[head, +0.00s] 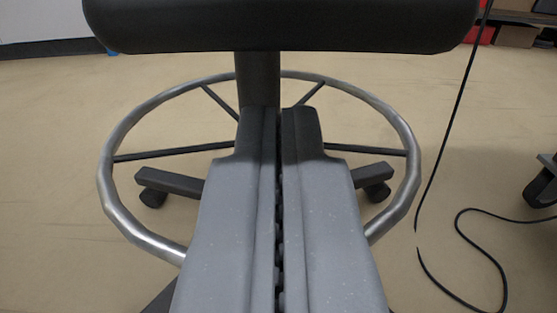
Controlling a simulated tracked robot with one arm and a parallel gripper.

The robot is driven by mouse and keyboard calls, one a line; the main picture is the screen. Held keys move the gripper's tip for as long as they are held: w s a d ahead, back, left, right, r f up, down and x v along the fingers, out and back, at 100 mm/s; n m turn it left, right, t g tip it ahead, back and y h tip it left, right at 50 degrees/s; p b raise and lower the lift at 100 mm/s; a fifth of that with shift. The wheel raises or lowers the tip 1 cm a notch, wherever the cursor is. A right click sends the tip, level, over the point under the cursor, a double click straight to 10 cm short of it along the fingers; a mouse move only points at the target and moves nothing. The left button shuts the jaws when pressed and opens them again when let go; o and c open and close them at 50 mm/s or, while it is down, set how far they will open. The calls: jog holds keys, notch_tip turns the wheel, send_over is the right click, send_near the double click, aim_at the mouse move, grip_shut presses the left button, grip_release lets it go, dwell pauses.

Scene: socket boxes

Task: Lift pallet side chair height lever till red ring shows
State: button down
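The chair shows as a dark padded seat (290,24) at the top, a dark column (258,78) under it, and a round metal foot ring (109,160). The chair's height lever and any red ring cannot be made out. My gripper (280,115) points forward from the bottom middle, in front of the column and below the seat. Its two grey fingers lie side by side with only a thin dark line between them, so it looks shut, with nothing seen in it. It hides the lower column and part of the base.
Chair legs with casters (153,196) spread below the foot ring. A thin black cable (440,170) hangs at the right and more cable (490,258) curls on the floor. Another caster (541,190) stands at the right edge. The tan floor (50,200) at left is clear.

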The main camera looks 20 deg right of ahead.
jog(key=shift+b+x, duration=0.85)
jog(key=shift+x, duration=0.85)
jog(key=shift+r, duration=0.1)
jog(key=shift+r, duration=0.35)
jog(key=shift+r+p, duration=3.15)
jog(key=shift+r, duration=3.45)
jog(key=shift+f, duration=0.1)
jog(key=shift+f+b, duration=0.45)
jog(key=shift+f, duration=1.1)
